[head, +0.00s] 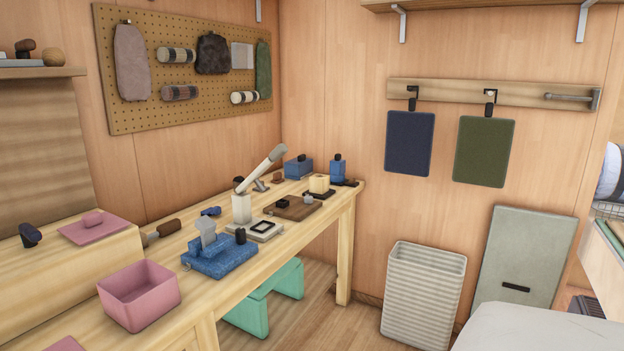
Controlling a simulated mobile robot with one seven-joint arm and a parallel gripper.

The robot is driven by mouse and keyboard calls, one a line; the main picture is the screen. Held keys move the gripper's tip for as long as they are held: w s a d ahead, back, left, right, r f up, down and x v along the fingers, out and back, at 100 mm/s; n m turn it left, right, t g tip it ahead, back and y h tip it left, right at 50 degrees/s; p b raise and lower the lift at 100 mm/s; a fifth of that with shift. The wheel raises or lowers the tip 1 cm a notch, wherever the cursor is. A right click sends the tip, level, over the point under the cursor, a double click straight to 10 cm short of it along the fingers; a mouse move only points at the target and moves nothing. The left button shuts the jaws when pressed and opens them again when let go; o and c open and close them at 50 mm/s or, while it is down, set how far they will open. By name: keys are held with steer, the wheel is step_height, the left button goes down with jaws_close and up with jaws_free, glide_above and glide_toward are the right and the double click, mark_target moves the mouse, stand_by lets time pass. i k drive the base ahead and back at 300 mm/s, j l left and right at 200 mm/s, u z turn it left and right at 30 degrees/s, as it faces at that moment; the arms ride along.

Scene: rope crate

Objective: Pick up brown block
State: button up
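A small brown block (277,178) sits near the back of the wooden workbench (185,285), left of a blue box (298,167). It is small in the head view, so its exact shape is hard to tell. A flat brown board (286,213) with small dark pieces on it lies nearer the bench's front edge. My gripper is not in view.
A pale upright holder (241,209) with a long tilted handle, a blue tool base (222,262) and a pink open box (140,295) crowd the bench. A ribbed white bin (424,298) stands on the floor right of the bench; a green stool (262,300) is underneath.

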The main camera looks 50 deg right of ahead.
mark_target(277, 177)
steer(key=z, duration=1.35)
